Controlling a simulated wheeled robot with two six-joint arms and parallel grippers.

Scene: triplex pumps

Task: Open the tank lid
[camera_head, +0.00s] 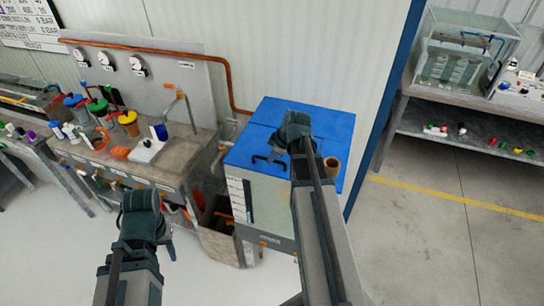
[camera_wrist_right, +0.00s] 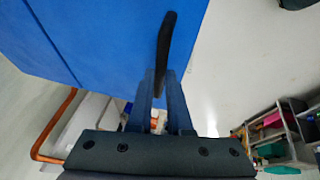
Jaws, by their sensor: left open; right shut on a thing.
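The tank (camera_head: 265,207) is a pale box with a blue top, standing against the wall in the head view. Its blue lid (camera_head: 318,122) appears to lie flat, with a seam across it. The lid's blue surface (camera_wrist_right: 110,35) also fills the upper left of the right wrist view. My right gripper (camera_head: 270,155) is over the lid's front part. In the right wrist view its fingers (camera_wrist_right: 161,100) are shut on a thin black handle (camera_wrist_right: 166,45). My left gripper (camera_head: 142,216) is open, low at the left and apart from the tank; its fingertips are largely hidden.
A brown cup-like piece (camera_head: 331,166) is at the tank's right edge. A workbench (camera_head: 190,150) with gauges, coloured caps and a copper pipe (camera_head: 160,48) stands left of the tank. A shelf table (camera_head: 470,115) with a glass tank is at right. Floor at lower right is clear.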

